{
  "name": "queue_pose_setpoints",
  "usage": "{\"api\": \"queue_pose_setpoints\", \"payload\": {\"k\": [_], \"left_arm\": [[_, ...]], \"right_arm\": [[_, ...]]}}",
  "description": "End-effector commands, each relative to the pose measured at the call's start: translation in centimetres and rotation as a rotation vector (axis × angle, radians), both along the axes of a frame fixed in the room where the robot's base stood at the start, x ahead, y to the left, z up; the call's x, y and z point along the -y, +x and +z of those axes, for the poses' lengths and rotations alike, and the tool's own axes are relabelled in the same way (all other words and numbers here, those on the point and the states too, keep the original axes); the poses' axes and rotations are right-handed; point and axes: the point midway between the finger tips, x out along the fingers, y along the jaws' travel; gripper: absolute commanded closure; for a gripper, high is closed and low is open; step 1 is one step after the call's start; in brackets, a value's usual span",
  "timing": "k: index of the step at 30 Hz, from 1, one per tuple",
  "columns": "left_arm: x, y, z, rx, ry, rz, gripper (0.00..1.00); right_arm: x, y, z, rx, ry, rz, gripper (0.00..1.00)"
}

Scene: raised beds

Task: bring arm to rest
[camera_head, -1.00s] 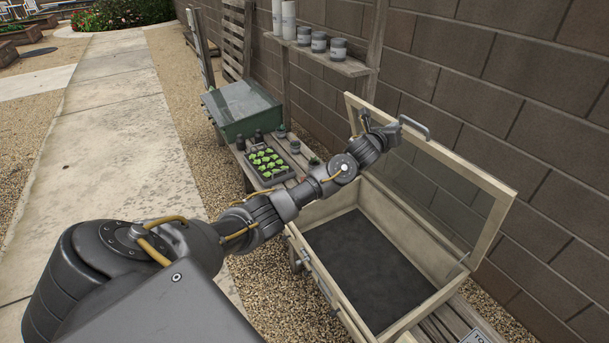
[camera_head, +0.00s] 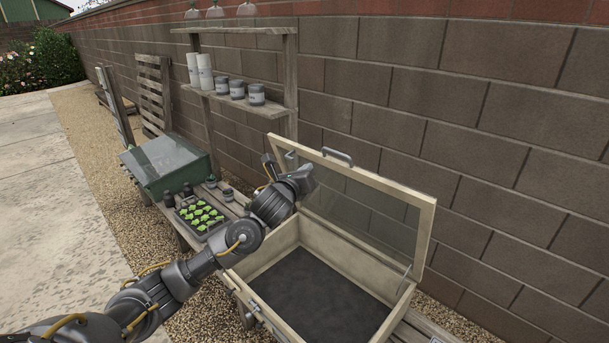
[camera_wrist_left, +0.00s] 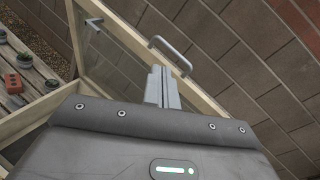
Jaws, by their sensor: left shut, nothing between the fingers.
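My left arm comes in from the lower left in the head view. Its left gripper (camera_head: 307,172) is beside the raised lid, to the left of and a little below the lid handle (camera_head: 338,157). In the left wrist view the two grey fingers (camera_wrist_left: 162,86) lie together, shut with nothing between them. The handle (camera_wrist_left: 170,54) shows just beyond them, apart in the picture; the real gap is hard to judge. The glazed lid (camera_head: 428,235) of the wooden cold frame (camera_head: 375,326) stands open. My right gripper is not in view.
Dark soil (camera_head: 315,293) fills the frame's floor. Left of it on the slatted bench are a seedling tray (camera_head: 201,216) and a green box (camera_head: 168,166). A shelf (camera_head: 272,108) with jars stands behind, before the block wall (camera_head: 480,130). Gravel and paving are clear at left.

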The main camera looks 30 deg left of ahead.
Motion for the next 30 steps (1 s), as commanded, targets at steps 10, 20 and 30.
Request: {"api": "queue_pose_setpoints", "payload": {"k": [10,20,30], "left_arm": [[0.0,-0.4,0.2,0.0,0.0,0.0,1.0],[-0.1,0.7,-0.1,0.055,-0.406,-0.011,1.0],[-5.6,3.3,-21.9,-0.066,-1.388,0.253,1.0]], "right_arm": [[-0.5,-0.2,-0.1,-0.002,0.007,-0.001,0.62],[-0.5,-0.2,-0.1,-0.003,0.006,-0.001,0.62],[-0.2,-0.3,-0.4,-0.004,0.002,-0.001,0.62]]}}
